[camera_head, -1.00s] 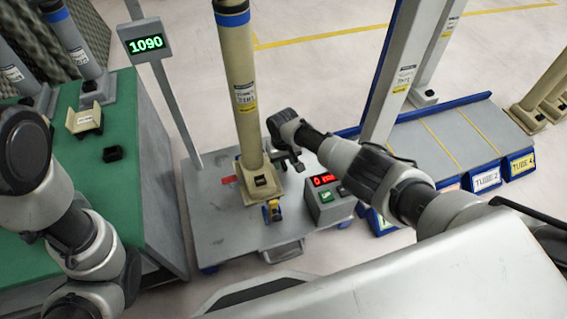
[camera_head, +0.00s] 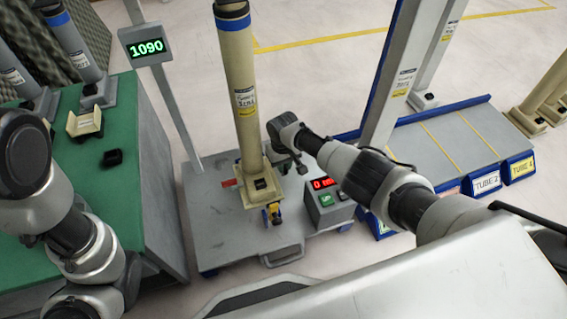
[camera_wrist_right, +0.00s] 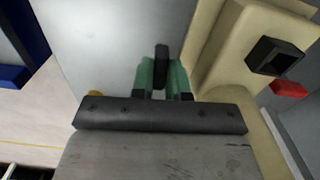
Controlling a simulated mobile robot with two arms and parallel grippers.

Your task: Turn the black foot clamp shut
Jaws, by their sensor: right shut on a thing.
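The black clamp piece (camera_wrist_right: 162,58) stands between the green fingers of my right gripper (camera_wrist_right: 161,78) in the right wrist view. The fingers are shut on it. Beside it, at right, is the cream foot (camera_wrist_right: 212,62) with a black square socket (camera_wrist_right: 275,57). In the head view the right gripper (camera_head: 300,166) is low beside the foot (camera_head: 259,188) of the tall cream tube (camera_head: 244,110), on its right side. The clamp piece is hidden there by the gripper. The tube stands upright on the grey trolley (camera_head: 220,235). My left arm shows at left, but its gripper is not in view.
A control box (camera_head: 326,205) with a red display stands on the trolley, right of the foot. A small blue and yellow part (camera_head: 272,213) is in front of the foot. A green bench (camera_head: 60,190) is at left, and a pole carries a 1090 display (camera_head: 146,47).

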